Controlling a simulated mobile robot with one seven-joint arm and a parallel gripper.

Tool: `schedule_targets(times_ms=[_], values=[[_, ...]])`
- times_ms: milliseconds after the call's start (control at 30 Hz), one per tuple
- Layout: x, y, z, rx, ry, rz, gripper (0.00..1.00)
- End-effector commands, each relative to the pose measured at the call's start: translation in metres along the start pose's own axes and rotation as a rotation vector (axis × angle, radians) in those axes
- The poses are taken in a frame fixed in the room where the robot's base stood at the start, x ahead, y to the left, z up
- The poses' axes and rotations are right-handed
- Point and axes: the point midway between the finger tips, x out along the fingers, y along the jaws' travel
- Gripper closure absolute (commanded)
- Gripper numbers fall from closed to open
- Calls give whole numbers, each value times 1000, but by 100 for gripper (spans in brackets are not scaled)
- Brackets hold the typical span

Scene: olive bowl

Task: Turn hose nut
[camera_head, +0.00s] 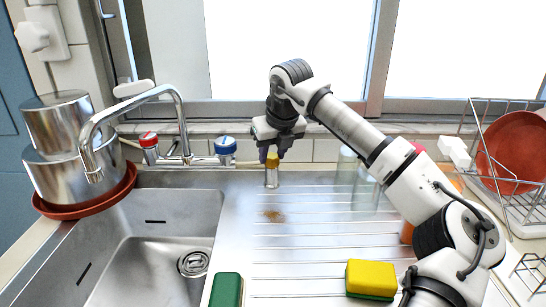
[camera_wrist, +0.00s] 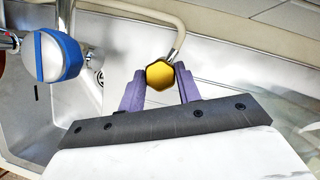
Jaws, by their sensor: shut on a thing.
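The hose nut (camera_wrist: 160,76) is a yellow-gold hexagonal piece in the wrist view. In the head view my gripper (camera_head: 272,154) points down over the fitting from above. A beige hose (camera_wrist: 178,30) runs behind the nut and curves away in the wrist view. The nut's underside is hidden in the wrist view.
A faucet with a red knob (camera_head: 148,140) and a blue knob (camera_head: 225,146) stands left of my gripper. Clear glasses (camera_head: 347,165) stand right, partly behind my arm. A yellow sponge (camera_head: 371,275) and a green one (camera_head: 226,290) lie in front. The sink basin (camera_head: 150,260) is at left.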

Motion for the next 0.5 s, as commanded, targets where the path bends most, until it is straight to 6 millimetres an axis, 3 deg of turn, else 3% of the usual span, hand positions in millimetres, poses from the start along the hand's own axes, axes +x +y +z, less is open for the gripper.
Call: schedule_targets(times_ms=[300,333,500], values=[[0,0,0,13,-1,-4,89],[-1,0,0,13,-1,-4,63],[0,0,0,12,-1,-4,45]])
